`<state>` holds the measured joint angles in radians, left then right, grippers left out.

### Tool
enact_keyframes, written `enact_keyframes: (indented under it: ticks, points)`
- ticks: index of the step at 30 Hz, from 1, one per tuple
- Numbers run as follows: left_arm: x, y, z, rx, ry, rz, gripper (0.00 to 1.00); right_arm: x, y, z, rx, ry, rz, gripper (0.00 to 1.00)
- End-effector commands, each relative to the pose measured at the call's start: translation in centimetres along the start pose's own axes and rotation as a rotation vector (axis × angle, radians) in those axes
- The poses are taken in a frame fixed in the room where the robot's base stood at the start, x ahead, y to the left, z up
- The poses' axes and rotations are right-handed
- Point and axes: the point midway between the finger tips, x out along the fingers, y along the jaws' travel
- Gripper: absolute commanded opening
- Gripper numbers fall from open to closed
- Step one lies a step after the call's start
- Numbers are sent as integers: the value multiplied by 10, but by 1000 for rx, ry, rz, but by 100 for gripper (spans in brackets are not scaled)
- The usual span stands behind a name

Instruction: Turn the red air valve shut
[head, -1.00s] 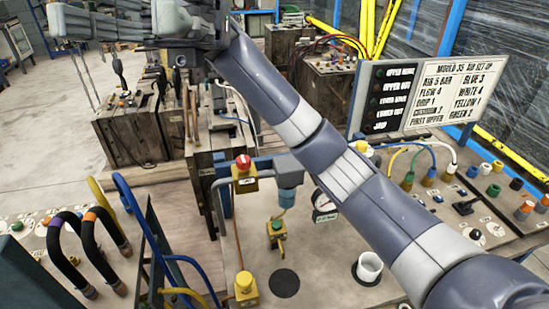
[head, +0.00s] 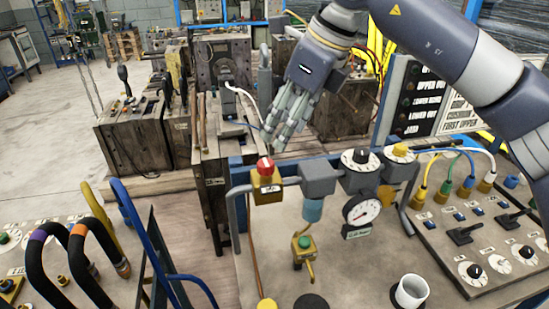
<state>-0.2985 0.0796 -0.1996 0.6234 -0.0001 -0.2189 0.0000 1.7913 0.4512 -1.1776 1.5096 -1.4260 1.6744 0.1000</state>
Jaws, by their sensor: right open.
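The red air valve (head: 265,166) is a red knob on a yellow block (head: 267,188), at the left end of a pipe assembly on the blue-backed bench. My right gripper (head: 274,140) comes in from the upper right. Its fingers point down just above and slightly right of the red knob in the picture. It is open and seems empty; I cannot tell whether a fingertip touches the knob. My left gripper is not in view.
A blue-bowled filter (head: 313,208), a pressure gauge (head: 361,210) and a black knob (head: 360,157) sit right of the valve. A green-buttoned yellow fitting (head: 303,247) and a white cup (head: 410,291) stand in front. Looped hoses (head: 84,240) rise at left.

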Motion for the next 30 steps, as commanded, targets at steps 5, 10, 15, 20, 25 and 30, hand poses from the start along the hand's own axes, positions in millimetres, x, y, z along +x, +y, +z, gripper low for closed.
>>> enact_keyframes:
  ticks: [5, 10, 15, 20, 25, 30]
  points:
    - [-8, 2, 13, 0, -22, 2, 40, 34, 1, 0, -2, 4, 6, 48]
    - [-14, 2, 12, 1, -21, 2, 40, 65, 2, 0, -3, 3, 6, 48]
    - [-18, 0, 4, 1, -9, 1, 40, 86, 2, 0, -3, 1, 6, 48]
    - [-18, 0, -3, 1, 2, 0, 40, 93, 2, 0, -4, 0, 5, 48]
    - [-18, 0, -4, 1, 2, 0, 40, 94, 2, 0, -4, -1, 5, 48]
    - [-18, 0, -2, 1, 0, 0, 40, 94, 2, 0, -4, -1, 5, 25]
